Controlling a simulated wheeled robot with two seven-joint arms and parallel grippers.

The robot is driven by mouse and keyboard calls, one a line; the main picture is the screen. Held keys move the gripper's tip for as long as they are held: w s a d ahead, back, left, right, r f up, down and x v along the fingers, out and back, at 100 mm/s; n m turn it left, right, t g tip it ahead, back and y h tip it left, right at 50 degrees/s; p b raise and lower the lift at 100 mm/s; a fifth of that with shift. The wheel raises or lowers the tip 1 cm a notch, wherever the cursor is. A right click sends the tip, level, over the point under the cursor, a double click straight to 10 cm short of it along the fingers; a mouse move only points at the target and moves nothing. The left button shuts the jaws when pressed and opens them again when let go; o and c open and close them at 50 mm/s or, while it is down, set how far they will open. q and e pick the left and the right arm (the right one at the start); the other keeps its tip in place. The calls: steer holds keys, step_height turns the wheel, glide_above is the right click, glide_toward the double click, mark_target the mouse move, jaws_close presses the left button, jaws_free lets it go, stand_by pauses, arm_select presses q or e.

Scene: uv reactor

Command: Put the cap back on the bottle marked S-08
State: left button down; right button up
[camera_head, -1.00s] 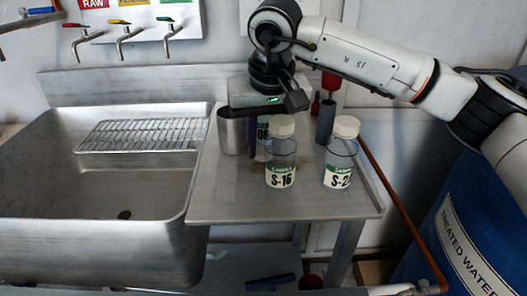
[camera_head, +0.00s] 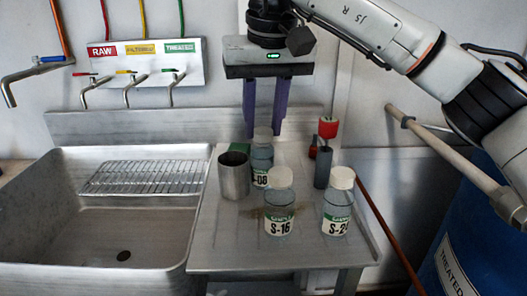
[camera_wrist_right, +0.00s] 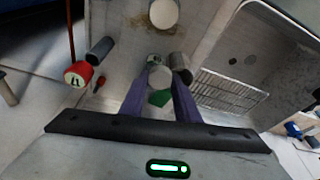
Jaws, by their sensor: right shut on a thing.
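The bottle marked S-08 (camera_head: 262,165) stands upright on the steel counter, behind the S-16 bottle, which overlaps its lower part. My right gripper (camera_head: 265,133) points down over it with two purple fingers. Its fingertips are shut on a pale cap (camera_head: 263,132) at the bottle's mouth. The cap also shows as a light disc between the fingers in the right wrist view (camera_wrist_right: 160,77). I cannot tell whether the cap is seated or slightly above the neck. My left gripper is not in view.
Capped bottles S-16 (camera_head: 279,207) and S-2-something (camera_head: 338,205) stand in front. A metal cup (camera_head: 233,177) is close to the left of S-08, with a green object (camera_head: 240,148) behind. The sink (camera_head: 70,235) is left.

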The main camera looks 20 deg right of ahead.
mark_target(263, 132)
step_height(263, 132, up, 13)
steer(key=p, duration=0.3)
steer(key=shift+p, duration=0.35)
